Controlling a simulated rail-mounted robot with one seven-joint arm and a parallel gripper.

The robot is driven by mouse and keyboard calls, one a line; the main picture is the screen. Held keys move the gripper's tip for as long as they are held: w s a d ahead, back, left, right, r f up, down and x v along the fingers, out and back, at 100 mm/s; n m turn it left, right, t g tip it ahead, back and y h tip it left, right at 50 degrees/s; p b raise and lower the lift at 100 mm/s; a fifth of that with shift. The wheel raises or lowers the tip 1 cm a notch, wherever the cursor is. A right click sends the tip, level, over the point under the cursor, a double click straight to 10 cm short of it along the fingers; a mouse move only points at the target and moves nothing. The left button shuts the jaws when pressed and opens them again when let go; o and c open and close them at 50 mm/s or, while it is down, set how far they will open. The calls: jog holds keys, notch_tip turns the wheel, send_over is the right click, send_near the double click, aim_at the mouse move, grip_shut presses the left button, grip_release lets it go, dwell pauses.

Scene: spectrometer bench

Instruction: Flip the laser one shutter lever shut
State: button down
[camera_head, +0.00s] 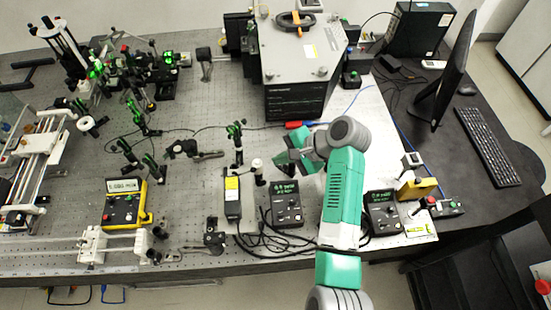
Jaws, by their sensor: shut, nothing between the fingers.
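My gripper (284,167) is at the end of the green and grey arm, over the middle right of the bench. It is small and dark in this view, and its fingers look shut and empty. Below and left of it stands a slim black laser-like box with a yellow and white label (232,196). Between the two is a post with a pale round top (257,165), close to the fingertips; I cannot tell whether they touch. I cannot make out the shutter lever or its position. A black control box with a green display (286,203) lies just below the gripper.
Cables run below the control box. A second control box (382,211) stands right of my arm. A large grey-topped instrument (297,52) stands behind the gripper. Green-lit optics (130,75) crowd the upper left. A yellow meter (124,204) stands at left. Bare bench shows around (185,215).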

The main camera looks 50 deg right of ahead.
jog(key=x, duration=0.7)
jog(key=shift+w+f, duration=0.25)
jog(key=shift+f, duration=0.05)
jog(key=shift+a+r, duration=0.1)
jog(key=shift+a, duration=0.05)
